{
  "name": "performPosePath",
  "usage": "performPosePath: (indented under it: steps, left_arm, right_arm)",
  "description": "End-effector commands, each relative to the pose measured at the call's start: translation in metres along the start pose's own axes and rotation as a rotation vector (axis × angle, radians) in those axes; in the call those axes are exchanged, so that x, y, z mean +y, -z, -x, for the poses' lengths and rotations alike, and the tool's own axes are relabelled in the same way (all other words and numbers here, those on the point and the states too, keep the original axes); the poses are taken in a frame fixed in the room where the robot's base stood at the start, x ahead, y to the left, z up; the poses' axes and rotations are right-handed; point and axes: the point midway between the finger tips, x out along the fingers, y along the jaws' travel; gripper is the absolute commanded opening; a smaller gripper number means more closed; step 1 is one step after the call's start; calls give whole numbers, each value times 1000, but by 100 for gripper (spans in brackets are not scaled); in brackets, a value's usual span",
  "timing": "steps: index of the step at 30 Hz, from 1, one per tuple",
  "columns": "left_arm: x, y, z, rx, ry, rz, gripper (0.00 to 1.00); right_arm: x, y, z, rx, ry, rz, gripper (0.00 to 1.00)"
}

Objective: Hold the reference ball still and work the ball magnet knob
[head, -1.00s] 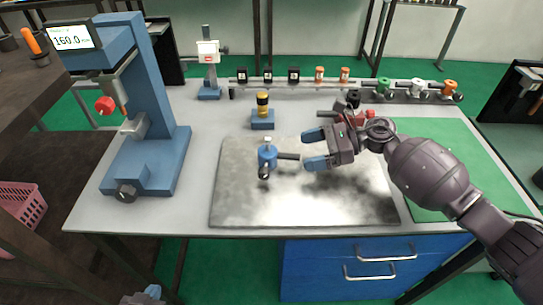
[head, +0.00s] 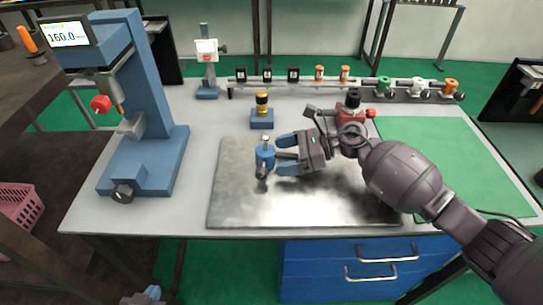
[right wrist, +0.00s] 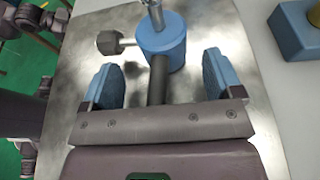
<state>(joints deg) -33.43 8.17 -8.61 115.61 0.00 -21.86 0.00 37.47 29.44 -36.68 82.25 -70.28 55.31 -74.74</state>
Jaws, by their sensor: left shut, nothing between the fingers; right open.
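The reference ball unit stands on the grey metal plate (head: 320,205); its blue round body (head: 265,158) has a pale metal top (head: 267,139) and a dark knob (head: 262,184) at the front. A dark rod sticks out to the right. In the right wrist view the blue body (right wrist: 161,36), the dark faceted knob (right wrist: 112,43) and the rod (right wrist: 158,85) show close up. My right gripper (head: 280,154) is open, its blue-padded fingers on either side of the rod, apart from it. My left gripper (head: 145,295) is shut and empty, low at the bottom edge, partly cut off.
A blue stand with a display (head: 68,33) is at the left of the bench. A blue block with a gold-and-black piece (head: 262,103) sits behind the plate. A rail (head: 300,83) with several small fixtures runs along the back. A green mat (head: 450,160) lies at the right.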

Motion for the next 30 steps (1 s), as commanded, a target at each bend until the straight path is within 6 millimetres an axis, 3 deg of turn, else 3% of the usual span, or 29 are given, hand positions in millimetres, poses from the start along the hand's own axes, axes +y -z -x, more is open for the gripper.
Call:
performPosePath:
  steps: [2, 16, 17, 18, 22, 30]
  left_arm:
    - [0, -2, 1, -4, 1, 0, 0]
    - [-1, -4, 2, -8, 1, -1, 0]
    - [-1, -4, 2, -8, 1, -1, 0]
    - [-1, -4, 2, -8, 1, -1, 0]
    - [-1, -4, 2, -8, 1, -1, 0]
    - [-1, -5, 1, -10, 1, -1, 0]
  right_arm:
    - [0, 0, 0, 0, 0, 0, 76]
    - [0, 0, 0, 0, -1, 0, 6]
    - [0, 0, 0, 0, -1, -1, 6]
    - [0, 0, 0, 0, -1, -1, 17]
    - [0, 0, 0, 0, -1, -1, 0]
    - [0, 1, 0, 0, -1, -1, 0]
